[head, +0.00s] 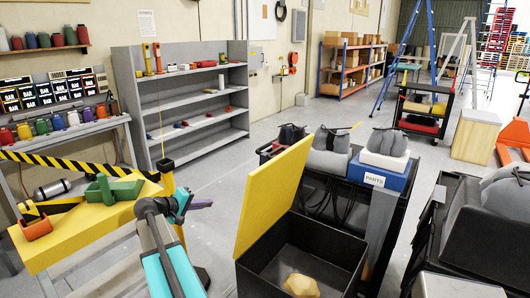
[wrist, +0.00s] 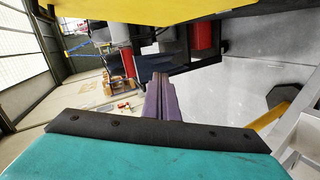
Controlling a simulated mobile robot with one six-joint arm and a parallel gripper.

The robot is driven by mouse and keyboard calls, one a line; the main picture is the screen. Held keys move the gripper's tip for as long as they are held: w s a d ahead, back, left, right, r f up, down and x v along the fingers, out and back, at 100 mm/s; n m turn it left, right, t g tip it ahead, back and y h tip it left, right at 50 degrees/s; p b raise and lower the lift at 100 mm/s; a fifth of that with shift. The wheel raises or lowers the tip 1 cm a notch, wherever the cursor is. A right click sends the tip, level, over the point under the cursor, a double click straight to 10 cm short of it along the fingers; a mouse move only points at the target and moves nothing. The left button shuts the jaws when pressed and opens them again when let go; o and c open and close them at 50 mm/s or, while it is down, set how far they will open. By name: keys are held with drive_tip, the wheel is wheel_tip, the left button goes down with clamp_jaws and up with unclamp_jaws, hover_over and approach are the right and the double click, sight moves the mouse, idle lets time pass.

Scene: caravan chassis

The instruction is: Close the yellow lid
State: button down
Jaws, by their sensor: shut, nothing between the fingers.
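The yellow lid (head: 268,195) stands open, raised steeply along the left side of a black box (head: 335,245). The box is open at the top, and a tan lump (head: 301,286) lies inside it. My gripper (head: 204,205) is left of the lid in the head view, with a visible gap between them in the picture. Its purple fingers also show in the wrist view (wrist: 163,92), pressed together with nothing between them. A yellow surface (wrist: 170,10) crosses the top of the wrist view; I cannot tell whether it is the lid.
A yellow-topped table (head: 95,222) with green and orange bins stands left of my arm. A black cart with a blue parts bin (head: 382,174) stands close behind the box. Grey shelves (head: 190,100) line the wall. Open floor (head: 225,175) lies between the shelves and the lid.

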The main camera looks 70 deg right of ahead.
drive_tip(key=s+d+r+m+g, duration=0.1)
drive_tip(key=s+d+r, duration=0.2)
drive_tip(key=r, duration=0.4)
drive_tip(key=s+d+r+m+g+h, duration=0.1)
drive_tip(key=s+d+r, duration=0.2)
drive_tip(key=r, duration=0.4)
drive_tip(key=s+d+r+m+g+h, duration=0.1)
drive_tip(key=s+d+r, duration=0.2)
drive_tip(key=r, duration=0.3)
drive_tip(key=shift+s+r+g, duration=0.3)
drive_tip(key=shift+s+r, duration=0.1)
drive_tip(key=shift+d, duration=0.1)
drive_tip(key=s+d+f+p, duration=0.2)
drive_tip(key=s+d+p, duration=0.4)
drive_tip(key=s+d, duration=0.1)
drive_tip(key=shift+s+d+f, duration=0.4)
drive_tip(key=shift+s, duration=0.15)
drive_tip(key=shift+s+a+m, duration=0.1)
drive_tip(key=shift+a+m, duration=0.05)
drive_tip(key=shift+m, duration=0.15)
